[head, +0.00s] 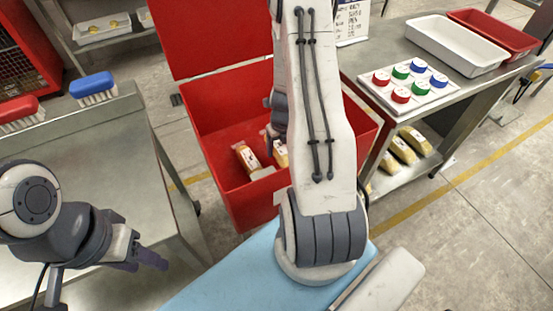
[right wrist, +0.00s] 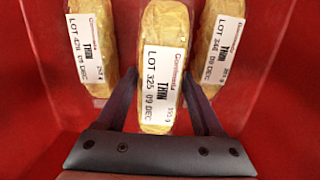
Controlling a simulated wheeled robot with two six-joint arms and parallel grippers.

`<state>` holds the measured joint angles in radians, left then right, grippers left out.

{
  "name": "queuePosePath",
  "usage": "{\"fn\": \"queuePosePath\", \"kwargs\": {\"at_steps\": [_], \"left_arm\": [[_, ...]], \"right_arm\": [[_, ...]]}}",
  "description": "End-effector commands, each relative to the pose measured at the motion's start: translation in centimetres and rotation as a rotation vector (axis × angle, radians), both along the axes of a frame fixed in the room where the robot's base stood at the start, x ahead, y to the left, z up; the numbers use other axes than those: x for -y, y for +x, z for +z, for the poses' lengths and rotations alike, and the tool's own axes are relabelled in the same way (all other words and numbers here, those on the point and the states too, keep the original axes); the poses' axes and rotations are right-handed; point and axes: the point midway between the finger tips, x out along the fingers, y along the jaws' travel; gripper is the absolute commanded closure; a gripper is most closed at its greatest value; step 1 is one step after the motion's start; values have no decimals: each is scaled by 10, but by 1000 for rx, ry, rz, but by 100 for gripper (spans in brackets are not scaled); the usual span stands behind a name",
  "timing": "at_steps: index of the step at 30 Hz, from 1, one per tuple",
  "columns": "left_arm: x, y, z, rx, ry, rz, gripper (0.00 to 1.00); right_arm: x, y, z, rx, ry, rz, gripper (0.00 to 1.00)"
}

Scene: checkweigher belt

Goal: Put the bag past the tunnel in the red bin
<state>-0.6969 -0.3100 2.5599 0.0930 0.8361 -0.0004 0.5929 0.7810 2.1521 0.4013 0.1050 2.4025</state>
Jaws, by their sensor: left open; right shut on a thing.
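The red bin (head: 225,119) stands with its lid up, in the middle of the head view. My right gripper (right wrist: 162,90) reaches down into it, shut on a yellow bag (right wrist: 163,50) labelled LOT 325, 09 DEC. Two more yellow bags lie in the bin on either side of it: LOT 424 (right wrist: 90,40) at left and LOT 346 (right wrist: 222,45) at right. In the head view my right arm hides much of the bin's inside. Whether the held bag touches the bin floor I cannot tell. My left gripper (head: 150,259) is open and empty at the lower left.
A steel table (head: 75,165) at left holds a blue brush (head: 93,88) and a red brush (head: 18,115). The right bench has a board of coloured knobs (head: 410,82), a white tray (head: 455,45) and a red tray (head: 495,32). Yellow bags (head: 403,150) lie on its lower shelf.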

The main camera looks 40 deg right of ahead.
Motion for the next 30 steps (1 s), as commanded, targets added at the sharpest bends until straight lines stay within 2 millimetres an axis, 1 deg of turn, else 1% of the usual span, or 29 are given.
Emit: {"fn": "queuePosePath", "kwargs": {"at_steps": [1, 6, 8, 12, 15, 23, 27, 28, 30], "left_arm": [[0, 0, -3, 0, 0, 0, 50], [0, 0, -8, 0, 0, 0, 50], [0, 0, -14, 0, 0, 0, 50], [0, 0, -33, 0, 0, 0, 50], [0, 0, -41, 0, 0, 0, 50], [0, 0, -39, 0, 0, 0, 50], [0, 0, -42, 0, 0, 0, 50], [0, 0, -41, 0, 0, 0, 50], [0, 0, -41, 0, 0, 0, 50]], "right_arm": [[-5, 3, -4, 1, -1, 4, 100], [-8, 6, -11, 2, -1, 0, 100], [-8, 6, -18, 2, -1, -1, 100], [-8, 6, -38, 2, -1, -1, 100], [-8, 6, -47, 2, -3, -1, 100], [-8, 6, -45, 2, -3, 0, 100], [-8, 5, -49, 2, -1, -1, 100], [-8, 5, -49, 2, -1, -1, 24], [-8, 5, -48, 2, -1, -1, 1]]}}
